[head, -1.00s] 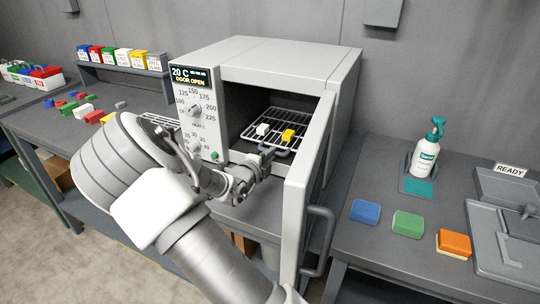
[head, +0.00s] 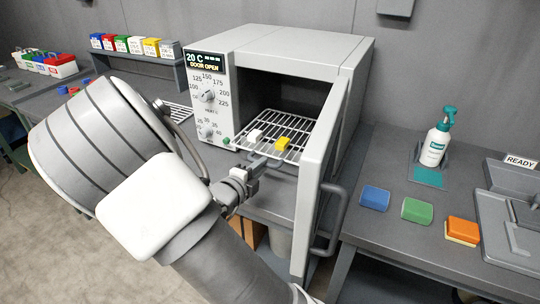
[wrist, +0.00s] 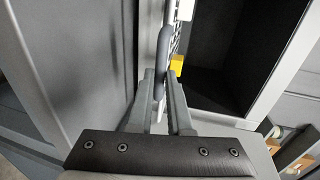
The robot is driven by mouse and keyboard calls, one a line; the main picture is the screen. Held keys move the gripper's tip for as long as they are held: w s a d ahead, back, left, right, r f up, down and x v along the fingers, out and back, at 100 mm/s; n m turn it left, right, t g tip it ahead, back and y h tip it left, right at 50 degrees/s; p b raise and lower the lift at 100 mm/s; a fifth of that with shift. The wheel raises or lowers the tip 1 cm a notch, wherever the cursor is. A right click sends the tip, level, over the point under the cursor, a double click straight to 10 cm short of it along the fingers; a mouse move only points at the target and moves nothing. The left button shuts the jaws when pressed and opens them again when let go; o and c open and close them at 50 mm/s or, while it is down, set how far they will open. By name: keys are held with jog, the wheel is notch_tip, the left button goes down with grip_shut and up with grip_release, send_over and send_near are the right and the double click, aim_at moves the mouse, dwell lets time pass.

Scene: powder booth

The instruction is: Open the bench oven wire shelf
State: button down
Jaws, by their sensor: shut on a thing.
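The bench oven (head: 290,50) stands on the bench with its door (head: 318,190) swung open; its display reads 20 C, DOOR OPEN. The wire shelf (head: 303,128) sticks partly out of the cavity. A white block (head: 254,136) and a yellow block (head: 283,144) rest on it. My gripper (head: 261,166) is at the shelf's front edge, between the control panel and the door. In the wrist view its two fingers (wrist: 161,92) are shut on the dark shelf handle (wrist: 164,50). The yellow block (wrist: 176,64) shows just beyond the fingers. My arm hides part of the bench at left.
The open door with its bar handle (head: 331,222) stands close to the right of my gripper. Colored bins (head: 135,45) stand back left.

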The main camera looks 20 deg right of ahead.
jog(key=shift+f+v, duration=0.2)
jog(key=shift+v, duration=0.75)
jog(key=shift+f+v, duration=0.2)
jog(key=shift+v, duration=0.75)
jog(key=shift+f+v, duration=0.2)
jog(key=shift+v, duration=0.75)
jog(key=shift+s+a, duration=0.1)
jog(key=c, duration=1.1)
grip_release()
jog(key=p+v, duration=0.1)
jog(key=v, duration=1.6)
jog(key=shift+s+a+r, duration=0.1)
jog(key=shift+a, duration=0.1)
